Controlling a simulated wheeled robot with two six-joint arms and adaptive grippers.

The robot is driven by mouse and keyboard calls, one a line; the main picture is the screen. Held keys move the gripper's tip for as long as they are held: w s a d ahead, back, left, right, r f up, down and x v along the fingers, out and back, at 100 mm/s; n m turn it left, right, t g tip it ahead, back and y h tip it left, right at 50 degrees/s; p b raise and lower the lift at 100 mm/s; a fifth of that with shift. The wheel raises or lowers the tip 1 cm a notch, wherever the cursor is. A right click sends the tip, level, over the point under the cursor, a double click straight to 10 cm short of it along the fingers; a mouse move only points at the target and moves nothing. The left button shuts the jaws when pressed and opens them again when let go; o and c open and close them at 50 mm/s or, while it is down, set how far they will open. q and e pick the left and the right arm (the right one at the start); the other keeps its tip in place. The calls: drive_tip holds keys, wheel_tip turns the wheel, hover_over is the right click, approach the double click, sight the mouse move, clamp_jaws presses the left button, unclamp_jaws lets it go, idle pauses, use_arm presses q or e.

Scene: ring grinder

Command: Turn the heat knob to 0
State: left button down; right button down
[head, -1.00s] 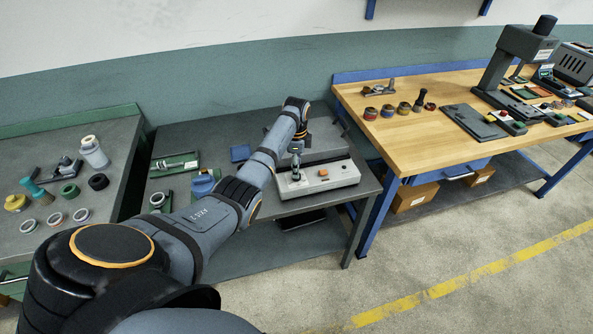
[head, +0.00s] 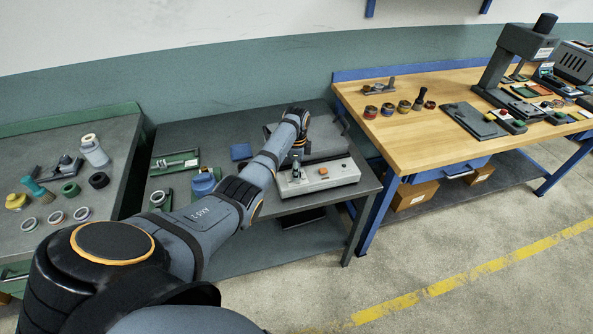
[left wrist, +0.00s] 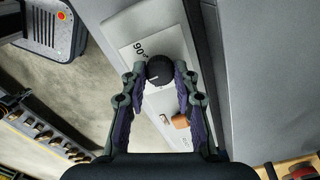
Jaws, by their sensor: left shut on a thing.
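The heat knob (left wrist: 160,68) is a round black knob on the light grey front panel of a heater unit (left wrist: 145,25). Printing that reads like "90" lies beside it in the left wrist view. My left gripper (left wrist: 159,74) is shut on the knob, with one fingertip on each side of it. In the head view the left gripper (head: 296,170) points down at the left part of the unit's panel (head: 340,178) and hides the knob there. The knob's exact setting cannot be read. My right gripper is not in view.
An orange switch (left wrist: 180,121) sits on the same panel, near one finger. A blue-topped container (head: 203,183) and a green fixture (head: 176,163) stand left of the unit on the grey table (head: 215,135). A wooden bench (head: 425,140) adjoins at right.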

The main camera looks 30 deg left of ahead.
use_arm(q)
drive_tip(key=shift+r+n+p, duration=0.2)
drive_tip(key=shift+n+p, duration=0.5)
drive_tip(key=shift+n, duration=0.1)
drive_tip(key=n+p, duration=0.1)
drive_tip(key=n, duration=0.1)
drive_tip(key=shift+n, duration=0.3)
drive_tip(key=n+p, duration=0.1)
drive_tip(key=n, duration=0.1)
drive_tip(key=shift+n+p, duration=0.3)
drive_tip(key=shift+p, duration=0.05)
drive_tip(key=n+p, duration=0.1)
drive_tip(key=n, duration=0.2)
drive_tip(key=shift+f+n, duration=0.1)
drive_tip(key=shift+n, duration=0.3)
drive_tip(key=n+p, duration=0.1)
drive_tip(key=n, duration=0.5)
drive_tip(key=n+p, duration=0.1)
drive_tip(key=n, duration=0.3)
drive_tip(key=shift+n, duration=1.9)
